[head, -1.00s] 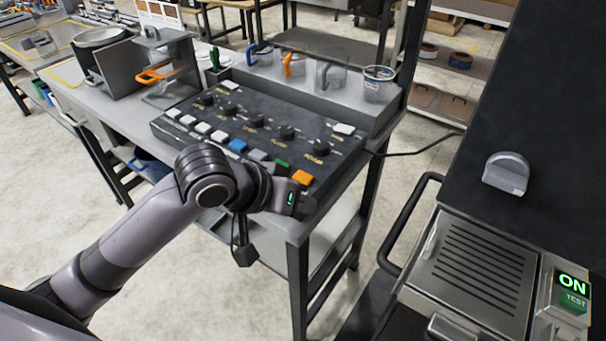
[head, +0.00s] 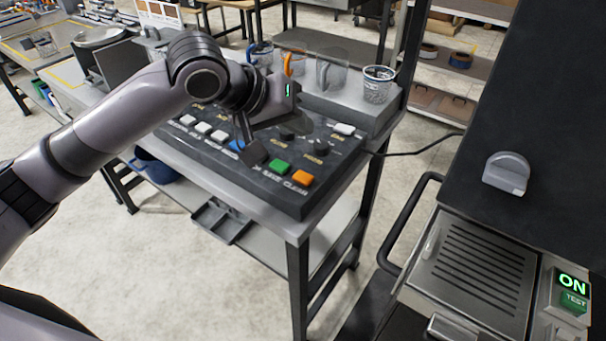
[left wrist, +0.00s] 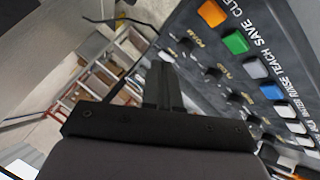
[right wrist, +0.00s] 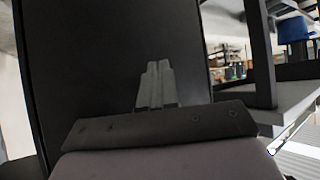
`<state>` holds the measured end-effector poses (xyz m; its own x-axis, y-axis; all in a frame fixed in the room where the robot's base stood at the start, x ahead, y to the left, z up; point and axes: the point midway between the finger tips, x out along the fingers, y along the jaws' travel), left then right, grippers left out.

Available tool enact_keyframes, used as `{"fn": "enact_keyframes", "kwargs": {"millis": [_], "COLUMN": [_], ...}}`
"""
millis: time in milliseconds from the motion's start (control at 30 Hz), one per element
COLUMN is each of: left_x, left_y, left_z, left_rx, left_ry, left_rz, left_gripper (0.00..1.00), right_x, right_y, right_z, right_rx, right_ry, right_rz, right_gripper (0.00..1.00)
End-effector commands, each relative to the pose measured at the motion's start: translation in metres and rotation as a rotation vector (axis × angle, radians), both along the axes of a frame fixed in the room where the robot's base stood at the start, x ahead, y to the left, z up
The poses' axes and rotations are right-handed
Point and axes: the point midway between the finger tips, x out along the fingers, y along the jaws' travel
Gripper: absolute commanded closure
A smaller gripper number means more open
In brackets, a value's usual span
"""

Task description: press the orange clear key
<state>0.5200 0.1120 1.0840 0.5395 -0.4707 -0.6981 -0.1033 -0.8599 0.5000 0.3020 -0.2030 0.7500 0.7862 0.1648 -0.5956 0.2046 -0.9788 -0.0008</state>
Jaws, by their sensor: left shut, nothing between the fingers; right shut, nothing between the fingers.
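The orange clear key (head: 302,178) is at the near right corner of the dark control panel (head: 240,185), beside the green key (head: 279,167). It also shows at the top of the left wrist view (left wrist: 212,13). My left gripper (head: 280,112) is above the panel's middle, behind and left of the orange key and apart from it. Its fingers (left wrist: 160,70) are shut and empty; in the head view the tips are hard to make out. My right gripper (right wrist: 157,70) is shut and empty in front of a dark surface, outside the head view.
Several knobs and white keys (head: 344,129) are on the panel. A machine with a grille (head: 470,265) and a lit ON sign stands at right, across a floor gap.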

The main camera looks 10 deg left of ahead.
Motion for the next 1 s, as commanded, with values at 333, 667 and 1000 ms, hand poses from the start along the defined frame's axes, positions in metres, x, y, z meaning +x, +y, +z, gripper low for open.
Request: {"fn": "enact_keyframes", "kwargs": {"millis": [333, 667, 1000], "left_x": [0.003, 0.003, 0.003], "left_y": [0.003, 0.003, 0.003], "left_z": [0.006, 0.002, -0.022], "left_rx": [-0.009, -0.009, -0.008], "left_ry": [0.005, 0.005, 0.004], "left_rz": [0.017, 0.016, 0.015], "left_gripper": [1.00, 1.00, 1.00], "right_x": [0.000, 0.000, 0.000], "right_y": [0.000, 0.000, 0.000], "right_z": [0.000, -0.004, -0.036], "right_rx": [0.000, 0.000, 0.000], "right_ry": [0.000, -0.001, -0.001], "right_rz": [0.000, 0.000, 0.000], "right_gripper": [1.00, 1.00, 1.00]}}
